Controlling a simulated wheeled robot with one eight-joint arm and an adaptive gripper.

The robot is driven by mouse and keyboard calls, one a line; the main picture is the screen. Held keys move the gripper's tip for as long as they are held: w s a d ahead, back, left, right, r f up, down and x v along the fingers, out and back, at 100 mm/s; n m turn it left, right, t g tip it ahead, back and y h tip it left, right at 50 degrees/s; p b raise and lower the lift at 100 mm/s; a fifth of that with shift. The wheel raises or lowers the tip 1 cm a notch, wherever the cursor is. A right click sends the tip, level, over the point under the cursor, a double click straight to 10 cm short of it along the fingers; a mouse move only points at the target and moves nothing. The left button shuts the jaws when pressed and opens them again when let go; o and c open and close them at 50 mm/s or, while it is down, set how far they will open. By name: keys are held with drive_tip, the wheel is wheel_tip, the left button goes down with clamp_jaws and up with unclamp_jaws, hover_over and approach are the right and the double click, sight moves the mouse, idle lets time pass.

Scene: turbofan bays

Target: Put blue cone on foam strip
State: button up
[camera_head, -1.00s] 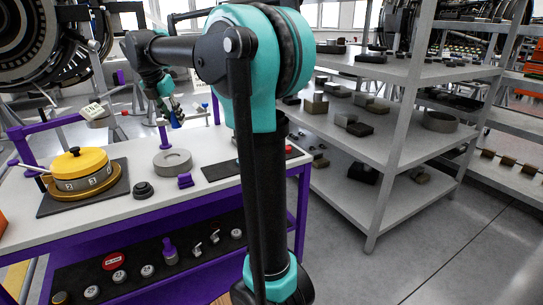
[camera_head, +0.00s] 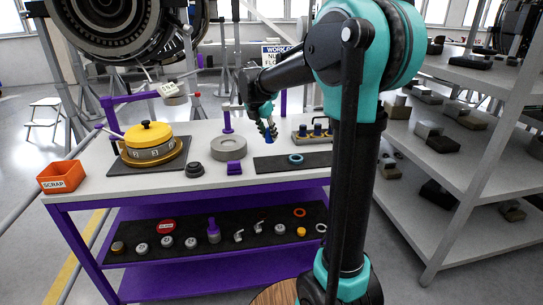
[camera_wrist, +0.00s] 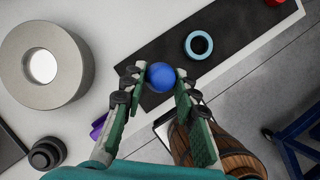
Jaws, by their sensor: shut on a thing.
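My gripper (camera_wrist: 160,84) is shut on the blue cone (camera_wrist: 160,76), with a fingertip on each side of it. In the wrist view the cone looks like a round blue shape seen end-on. In the head view my gripper (camera_head: 267,126) holds the cone (camera_head: 268,138) above the table, near the left end of the black foam strip (camera_head: 266,164). The strip (camera_wrist: 160,47) also shows in the wrist view, running diagonally beyond the fingertips. A light-blue ring (camera_wrist: 199,45) lies on it, to the right of the cone.
A thick grey ring (camera_head: 228,148), a purple block (camera_head: 234,168) and a dark knob (camera_head: 194,169) stand left of the strip. A yellow pot (camera_head: 150,143) and an orange scrap bin (camera_head: 62,176) are farther left. A tray of dark pegs (camera_head: 313,135) stands behind the strip.

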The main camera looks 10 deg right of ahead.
wheel_tip(320, 180, down, 10)
drive_tip(key=shift+a+r, duration=0.1)
drive_tip(key=shift+r, duration=0.15)
drive_tip(key=shift+f, duration=0.1)
drive_tip(key=o, duration=1)
drive_tip(key=shift+c, duration=0.2)
drive_tip(key=v, duration=1.2)
drive_tip(key=s+d+f+m+y, duration=0.1)
drive_tip(key=s+d+f+m, duration=0.3)
drive_tip(key=s+f+m, duration=0.6)
drive_tip(key=s+d+f+m+y, duration=0.2)
drive_tip(key=s+d+f+m, duration=0.2)
drive_tip(key=s+f+m, duration=0.6)
drive_tip(key=s+m, duration=0.6)
drive_tip(key=m, duration=0.1)
drive_tip(key=shift+s+f+t+y, duration=0.3)
drive_tip(key=shift+f, duration=0.05)
